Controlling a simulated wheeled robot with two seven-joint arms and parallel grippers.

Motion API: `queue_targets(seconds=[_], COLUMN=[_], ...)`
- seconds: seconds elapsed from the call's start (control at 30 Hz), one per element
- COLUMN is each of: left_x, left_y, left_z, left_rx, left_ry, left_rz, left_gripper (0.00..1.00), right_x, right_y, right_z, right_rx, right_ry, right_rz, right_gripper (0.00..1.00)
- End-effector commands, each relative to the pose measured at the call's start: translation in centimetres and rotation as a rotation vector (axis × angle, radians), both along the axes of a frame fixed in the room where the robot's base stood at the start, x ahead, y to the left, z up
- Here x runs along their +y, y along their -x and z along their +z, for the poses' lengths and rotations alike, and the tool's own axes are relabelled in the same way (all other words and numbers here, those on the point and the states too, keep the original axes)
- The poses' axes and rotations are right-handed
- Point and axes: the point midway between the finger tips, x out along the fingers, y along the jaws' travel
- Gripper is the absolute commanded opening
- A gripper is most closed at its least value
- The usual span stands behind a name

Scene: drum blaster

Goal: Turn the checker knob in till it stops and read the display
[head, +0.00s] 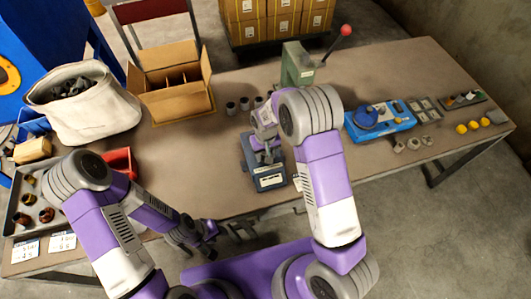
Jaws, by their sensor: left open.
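A dark blue-grey bench device (272,181), which looks like the checker, stands near the table's front edge in the middle of the head view. A pale label or display panel is on its front, too small to read. My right gripper (265,150) is over the top of this device, among its upper parts. The knob is not clearly visible there, and I cannot tell whether the fingers touch or grip it. My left gripper (208,238) is open, low at the table's front edge, left of the device and apart from it.
A blue unit with a round top (366,116) lies to the right. A green press (296,66) with a red-balled lever stands behind. A cardboard box (176,100), white sack (82,108), red bin (121,163) and parts tray (22,213) fill the left. Small parts lie far right.

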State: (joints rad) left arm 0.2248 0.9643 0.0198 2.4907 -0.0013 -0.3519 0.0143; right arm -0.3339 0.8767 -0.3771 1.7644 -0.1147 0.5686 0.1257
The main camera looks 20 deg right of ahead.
Motion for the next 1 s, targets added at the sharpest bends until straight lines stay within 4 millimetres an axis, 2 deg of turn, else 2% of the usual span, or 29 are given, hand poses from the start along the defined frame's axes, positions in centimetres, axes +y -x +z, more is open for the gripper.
queue_targets(seconds=[0.27, 0.7, 1.0], left_x=[0.00, 0.00, 0.00], left_y=[0.00, 0.00, 0.00], left_z=[-0.09, 0.15, 0.46], left_rx=[0.000, 0.000, 0.000], left_ry=[0.000, 0.000, 0.000], left_rz=[0.000, 0.000, 0.000], left_gripper=[0.43, 0.43, 0.43], right_x=[0.00, 0.01, 0.00], right_y=[0.01, -0.01, -0.01], right_z=[0.02, 0.10, 0.09], right_rx=[0.001, 0.000, 0.000], right_ry=[0.001, 0.001, 0.001], right_rz=[-0.126, -0.482, -0.659], right_gripper=[0.17, 0.17, 0.17])
